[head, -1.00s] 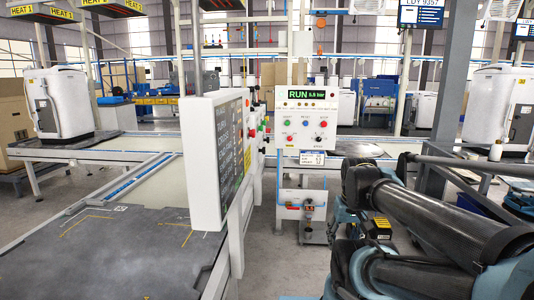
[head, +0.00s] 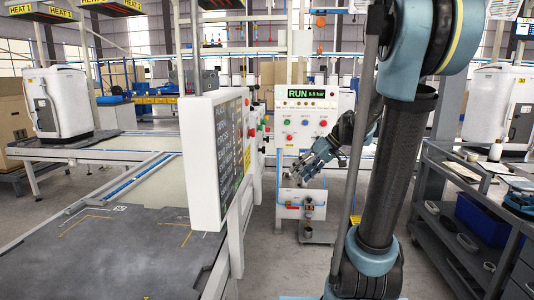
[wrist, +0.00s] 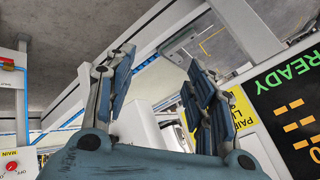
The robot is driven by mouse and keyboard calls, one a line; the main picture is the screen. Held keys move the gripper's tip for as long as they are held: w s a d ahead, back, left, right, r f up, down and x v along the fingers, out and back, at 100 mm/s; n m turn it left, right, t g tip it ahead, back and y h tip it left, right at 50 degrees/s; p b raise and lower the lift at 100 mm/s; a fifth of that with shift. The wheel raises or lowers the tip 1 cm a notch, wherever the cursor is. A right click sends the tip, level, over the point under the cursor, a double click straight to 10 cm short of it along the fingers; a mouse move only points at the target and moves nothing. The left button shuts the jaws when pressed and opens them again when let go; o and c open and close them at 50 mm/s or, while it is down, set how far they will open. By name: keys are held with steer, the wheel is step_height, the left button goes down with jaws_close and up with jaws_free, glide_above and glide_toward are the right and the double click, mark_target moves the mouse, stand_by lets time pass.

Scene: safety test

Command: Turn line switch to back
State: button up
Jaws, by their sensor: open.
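A white control panel (head: 303,104) stands behind the central frame, with a green "RUN" display and small coloured buttons. I cannot single out the line switch by a readable label in any view. My gripper (head: 298,172) is open in front of the panel's lower part, and hides some of it. In the wrist view my gripper (wrist: 160,62) has its two fingers spread with nothing between them. A dark display (wrist: 292,110) with green "READY" text is at the right there. A red button (wrist: 12,167) near a "MAIN" label is at the lower left.
A large upright board (head: 215,160) with printed words stands left of my arm. A grey table (head: 120,255) is at the front left. A dark shelf cart (head: 470,215) with a blue bin (head: 480,218) is at the right. Grey floor is open between board and arm.

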steer(key=w+a+r+n+y, duration=0.1)
steer(key=w+n+y, duration=0.15)
steer(key=w, duration=0.55)
steer(key=w+a+r+n+y, duration=0.1)
steer(key=w+r+n+y, duration=0.15)
steer(key=w, duration=0.65)
steer(key=n+y, duration=0.5)
steer(key=n, duration=0.1)
glide_toward(262, 150)
steer(key=w+a, duration=0.2)
steer(key=a, duration=0.5)
steer(key=shift+a+g, duration=0.3)
steer(key=shift+a, duration=0.05)
steer(key=shift+w+f, duration=0.1)
steer(key=shift+f, duration=0.05)
steer(key=shift+c, duration=0.6)
steer(key=c, duration=0.9)
